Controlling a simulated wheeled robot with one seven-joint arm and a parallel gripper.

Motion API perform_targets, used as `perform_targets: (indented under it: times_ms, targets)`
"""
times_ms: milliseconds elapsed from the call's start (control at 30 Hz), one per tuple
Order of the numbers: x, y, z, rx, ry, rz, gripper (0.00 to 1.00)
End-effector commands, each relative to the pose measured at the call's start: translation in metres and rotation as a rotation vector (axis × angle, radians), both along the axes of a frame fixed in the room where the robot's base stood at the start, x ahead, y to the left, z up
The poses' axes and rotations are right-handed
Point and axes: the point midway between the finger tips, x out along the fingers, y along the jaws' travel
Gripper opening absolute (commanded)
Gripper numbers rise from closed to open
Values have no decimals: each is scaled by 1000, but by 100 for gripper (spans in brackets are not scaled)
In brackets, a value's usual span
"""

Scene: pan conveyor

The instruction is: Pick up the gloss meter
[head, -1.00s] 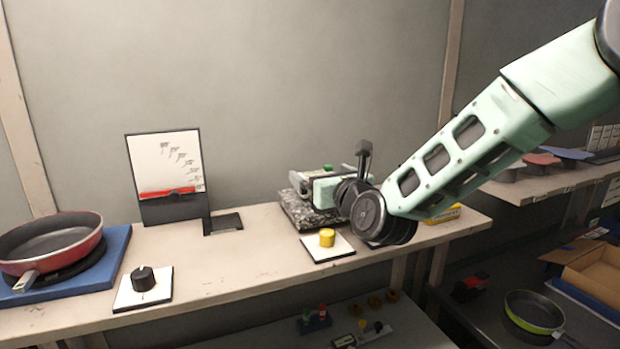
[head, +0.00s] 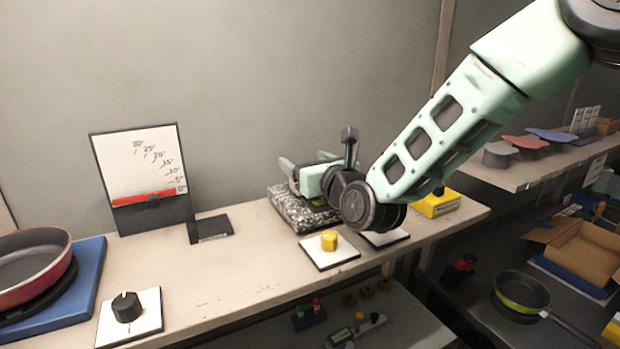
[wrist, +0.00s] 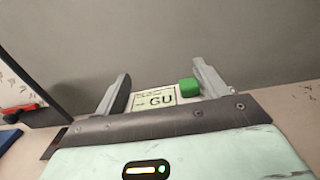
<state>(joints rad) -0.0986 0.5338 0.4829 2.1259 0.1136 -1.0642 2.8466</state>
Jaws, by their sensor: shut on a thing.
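The gloss meter (wrist: 157,99) shows in the wrist view as a pale face marked "GU", with a green button (wrist: 187,91) at its right. It sits between the two grey fingers of my gripper (wrist: 162,92), which are shut on it. In the head view my gripper (head: 303,167) is over the speckled stone block (head: 290,211) at the back of the bench. There my gripper and wrist hide most of the meter. I cannot tell whether the meter still touches the block.
A yellow knob (head: 329,240) on a white plate stands just in front of the block. A yellow box (head: 436,205) is to the right. An angle-scale board (head: 140,180), a black knob (head: 127,306) and a red pan (head: 35,258) are to the left. The bench middle is clear.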

Motion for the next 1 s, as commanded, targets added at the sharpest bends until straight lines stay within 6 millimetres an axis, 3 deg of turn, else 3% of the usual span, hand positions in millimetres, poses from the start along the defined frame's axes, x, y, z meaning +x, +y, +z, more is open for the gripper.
perform_targets:
  times_ms: [233, 367, 733, 1000]
  targets:
    - [0, 0, 2, 1, -3, 0, 37]
    - [1, 0, 14, 2, -8, -1, 37]
    - [0, 0, 81, 2, -9, -1, 37]
    - [-8, -3, 107, 0, -1, -13, 37]
